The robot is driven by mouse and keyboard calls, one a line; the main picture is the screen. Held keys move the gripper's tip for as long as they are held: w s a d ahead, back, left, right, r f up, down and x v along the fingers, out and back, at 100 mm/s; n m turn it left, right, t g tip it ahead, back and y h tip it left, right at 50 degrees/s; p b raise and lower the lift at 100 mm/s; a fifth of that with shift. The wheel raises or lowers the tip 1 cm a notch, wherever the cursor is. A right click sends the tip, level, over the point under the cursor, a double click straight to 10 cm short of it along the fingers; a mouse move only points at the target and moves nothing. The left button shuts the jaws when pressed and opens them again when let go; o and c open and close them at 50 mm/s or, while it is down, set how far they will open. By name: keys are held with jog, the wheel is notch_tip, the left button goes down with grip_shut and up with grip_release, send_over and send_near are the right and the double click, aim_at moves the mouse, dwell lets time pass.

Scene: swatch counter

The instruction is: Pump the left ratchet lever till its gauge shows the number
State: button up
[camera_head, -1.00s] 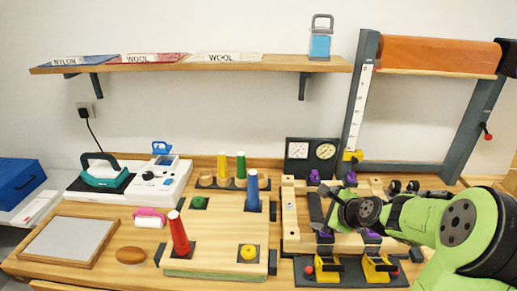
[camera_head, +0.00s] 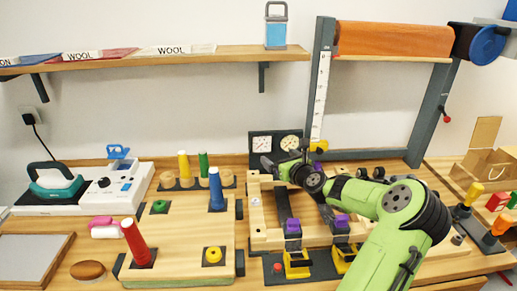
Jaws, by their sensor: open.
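Two ratchet levers stand at the front of the wooden frame, on a dark base with yellow brackets. The left ratchet lever (camera_head: 293,228) has a purple part above its yellow bracket; the right lever (camera_head: 342,224) looks alike. A dark panel at the back holds two round dials, the left gauge (camera_head: 262,144) and the right gauge (camera_head: 291,143). Their readings are too small to tell. My gripper (camera_head: 275,161) is open, behind the left lever and just in front of the gauge panel. It appears empty and apart from the lever. My green arm reaches in from the right.
A board with coloured cones (camera_head: 133,243) lies to the left. A red knob (camera_head: 277,268) sits beside the left lever's base. The upright rack with an orange roll (camera_head: 392,39) stands behind my arm. Paper bags (camera_head: 482,160) and more coloured pieces are at the right.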

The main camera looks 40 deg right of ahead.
jog(key=x, duration=0.4)
jog(key=shift+w+d+f+b, duration=0.1)
jog(key=shift+b, duration=0.2)
jog(key=p+v, duration=0.3)
jog(key=v, duration=0.7)
